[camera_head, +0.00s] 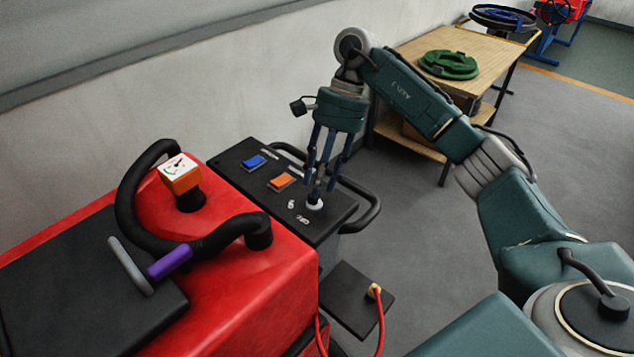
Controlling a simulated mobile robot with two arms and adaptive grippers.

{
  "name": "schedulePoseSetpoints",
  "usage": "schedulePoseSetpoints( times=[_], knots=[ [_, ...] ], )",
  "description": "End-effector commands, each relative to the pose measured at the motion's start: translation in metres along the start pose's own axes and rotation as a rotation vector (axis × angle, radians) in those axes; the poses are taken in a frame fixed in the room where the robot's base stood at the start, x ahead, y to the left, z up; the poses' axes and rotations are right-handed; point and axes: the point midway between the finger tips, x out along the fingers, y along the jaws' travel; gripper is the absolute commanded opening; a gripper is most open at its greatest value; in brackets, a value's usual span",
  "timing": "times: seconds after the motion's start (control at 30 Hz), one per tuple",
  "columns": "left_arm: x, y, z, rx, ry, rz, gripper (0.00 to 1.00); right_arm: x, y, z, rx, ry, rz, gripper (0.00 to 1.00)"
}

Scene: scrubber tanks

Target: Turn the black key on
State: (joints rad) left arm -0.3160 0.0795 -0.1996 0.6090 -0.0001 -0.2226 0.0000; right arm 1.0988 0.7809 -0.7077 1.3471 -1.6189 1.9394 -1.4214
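The black control panel (262,205) of the red machine carries a white round key switch (315,204) near its right end. A small dark upright piece on the switch looks like the black key (317,193), but it is partly hidden by my fingers. My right gripper (320,184) points down directly above the switch, its blue fingers apart on either side of the key. I cannot tell whether they touch it. The key's exact turn cannot be read. My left gripper is not in view.
A blue switch (254,162) and an orange switch (281,182) sit on the panel. A black handle (368,208) curves around its right end. A purple-gripped lever (169,262) and a gauge (179,172) are at left. A wooden table (490,50) stands behind my arm.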

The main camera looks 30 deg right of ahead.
Motion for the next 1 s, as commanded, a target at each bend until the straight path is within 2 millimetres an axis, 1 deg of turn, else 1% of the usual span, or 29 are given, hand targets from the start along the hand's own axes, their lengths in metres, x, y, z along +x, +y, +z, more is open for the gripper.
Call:
schedulePoseSetpoints(
  times=[0.03, 0.1, 0.2, 0.33, 0.5, 0.57, 0.6, 0.7, 1.0],
  knots=[
    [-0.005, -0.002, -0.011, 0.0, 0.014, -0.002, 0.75, 0.005, 0.001, 0.001, 0.001, -0.001, 0.003, 0.36],
    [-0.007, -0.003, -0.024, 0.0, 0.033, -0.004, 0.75, 0.011, 0.0, 0.001, 0.001, 0.0, 0.001, 0.36],
    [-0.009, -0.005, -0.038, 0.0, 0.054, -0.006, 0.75, 0.018, 0.0, 0.0, 0.0, 0.0, 0.0, 0.36],
    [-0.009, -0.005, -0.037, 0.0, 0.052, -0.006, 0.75, 0.02, 0.0, 0.0, -0.001, 0.0, -0.001, 0.36],
    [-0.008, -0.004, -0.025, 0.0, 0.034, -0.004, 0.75, 0.02, 0.0, 0.0, 0.0, 0.0, -0.001, 0.36],
    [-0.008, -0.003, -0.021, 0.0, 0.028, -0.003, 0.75, 0.02, 0.0, 0.0, 0.0, 0.0, -0.001, 0.24],
    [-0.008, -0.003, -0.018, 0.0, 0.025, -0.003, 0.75, 0.02, 0.0, 0.0, 0.0, 0.0, -0.001, 0.17],
    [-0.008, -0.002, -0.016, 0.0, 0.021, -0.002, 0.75, 0.02, 0.0, 0.0, 0.0, 0.0, -0.001, 0.0],
    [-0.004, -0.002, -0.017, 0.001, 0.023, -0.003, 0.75, 0.021, 0.0, -0.001, 0.018, 0.001, -0.009, 0.0]
  ],
)
